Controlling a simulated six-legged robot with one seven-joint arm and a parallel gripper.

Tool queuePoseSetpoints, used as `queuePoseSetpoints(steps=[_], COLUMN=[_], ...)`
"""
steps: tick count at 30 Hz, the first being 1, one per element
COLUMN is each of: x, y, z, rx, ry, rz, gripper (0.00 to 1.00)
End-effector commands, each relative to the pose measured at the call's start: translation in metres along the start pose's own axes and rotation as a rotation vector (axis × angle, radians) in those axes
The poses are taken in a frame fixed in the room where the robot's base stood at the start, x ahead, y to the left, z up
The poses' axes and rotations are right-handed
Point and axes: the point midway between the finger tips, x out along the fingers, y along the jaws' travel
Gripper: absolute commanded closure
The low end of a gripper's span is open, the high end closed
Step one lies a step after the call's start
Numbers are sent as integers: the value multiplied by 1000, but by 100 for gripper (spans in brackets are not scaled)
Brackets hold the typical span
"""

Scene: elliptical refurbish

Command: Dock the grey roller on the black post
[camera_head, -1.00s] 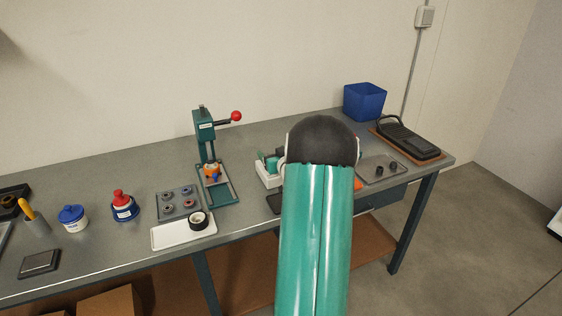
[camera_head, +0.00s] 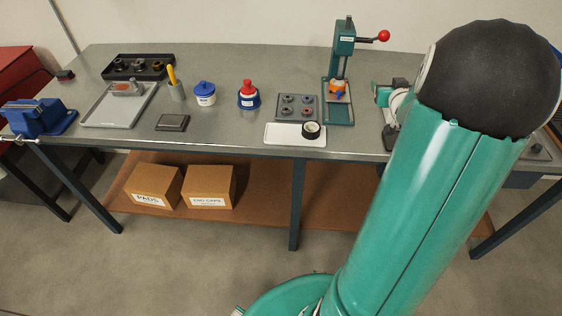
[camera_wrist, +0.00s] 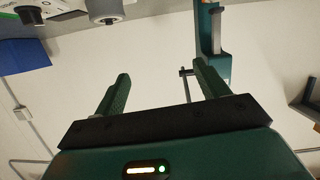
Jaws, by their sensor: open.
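My gripper (camera_wrist: 162,72) is open and empty in the wrist view, its two green fingers apart in front of the pale wall. In the head view it is hidden behind my large green arm. I cannot single out the grey roller or the black post with certainty. A black rack (camera_head: 112,75) at the back left of the bench holds several dark round pieces. A dark roll with a pale face (camera_head: 311,130) rests on a white tray (camera_head: 285,140) near the front edge. In the wrist view, a dark cylindrical part (camera_wrist: 104,8) shows at the top, cut off and unclear.
A teal press with a red knob (camera_head: 342,50) stands beside a plate of several rings (camera_head: 297,105). A red-topped bottle (camera_head: 248,96), blue-lidded jar (camera_head: 204,93) and blue vise (camera_head: 38,117) stand leftward. A blue bin (camera_wrist: 22,56) shows in the wrist view. The bench's back middle is clear.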

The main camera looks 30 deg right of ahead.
Motion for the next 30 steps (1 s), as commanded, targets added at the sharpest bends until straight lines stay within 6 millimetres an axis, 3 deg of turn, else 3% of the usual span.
queuePoseSetpoints(steps=[1,6,11,15,21,24,27,30], x=[-11,-59,-123,-191,-298,-342,-370,-381], y=[-30,-107,-173,-222,-272,-284,-289,-290], z=[-17,-42,-48,-38,-8,9,20,25], rx=[-25,-73,-108,-140,-207,-245,-272,-285], ry=[-28,-160,-292,-416,-601,-677,-728,-752], rz=[-9,-26,-79,-158,-324,-403,-456,-477], gripper=[27,27,27,27,27,27,27,27])
